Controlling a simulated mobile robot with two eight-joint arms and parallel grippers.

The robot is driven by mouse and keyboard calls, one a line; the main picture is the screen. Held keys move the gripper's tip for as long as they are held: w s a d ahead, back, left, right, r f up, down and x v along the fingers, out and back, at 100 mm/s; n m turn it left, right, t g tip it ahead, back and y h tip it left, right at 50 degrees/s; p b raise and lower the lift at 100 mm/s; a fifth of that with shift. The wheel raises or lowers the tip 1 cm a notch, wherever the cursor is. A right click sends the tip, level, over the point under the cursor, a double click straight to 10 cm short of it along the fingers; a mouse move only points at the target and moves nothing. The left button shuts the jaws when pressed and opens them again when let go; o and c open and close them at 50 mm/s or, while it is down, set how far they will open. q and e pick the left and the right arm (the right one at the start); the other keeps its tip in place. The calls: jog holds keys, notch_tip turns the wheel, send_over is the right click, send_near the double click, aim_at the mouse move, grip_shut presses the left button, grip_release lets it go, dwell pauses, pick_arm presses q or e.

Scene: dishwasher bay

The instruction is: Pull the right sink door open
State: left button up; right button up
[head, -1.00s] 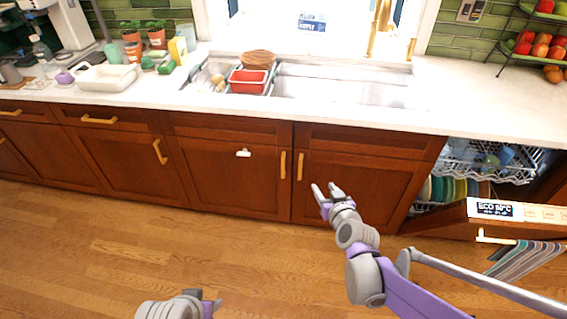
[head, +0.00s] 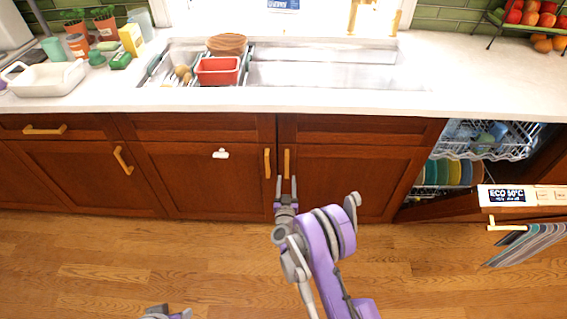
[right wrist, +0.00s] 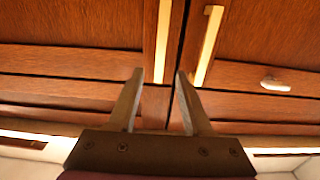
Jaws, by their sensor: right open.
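The right sink door (head: 345,180) is shut, flush with the cabinet front, a brown wooden panel with an upright gold handle (head: 286,163) at its left edge. That handle also shows in the right wrist view (right wrist: 164,40), which is turned over. My right gripper (head: 286,186) is open and empty, right at the handle's lower end. In the right wrist view its two fingers (right wrist: 160,76) lie on either side of the handle's end; I cannot tell whether they reach around it. My left gripper (head: 166,313) is only partly in view at the bottom edge.
The left sink door (head: 200,185) has its own gold handle (head: 267,163) close beside, and a white clip (head: 221,153). The open dishwasher (head: 505,198) stands to the right with racks showing. The wooden floor (head: 110,260) in front is clear.

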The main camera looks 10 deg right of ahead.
aim_at(287, 165)
jog(key=x, duration=0.9)
jog(key=shift+w, duration=0.1)
grip_shut()
dwell(1.1)
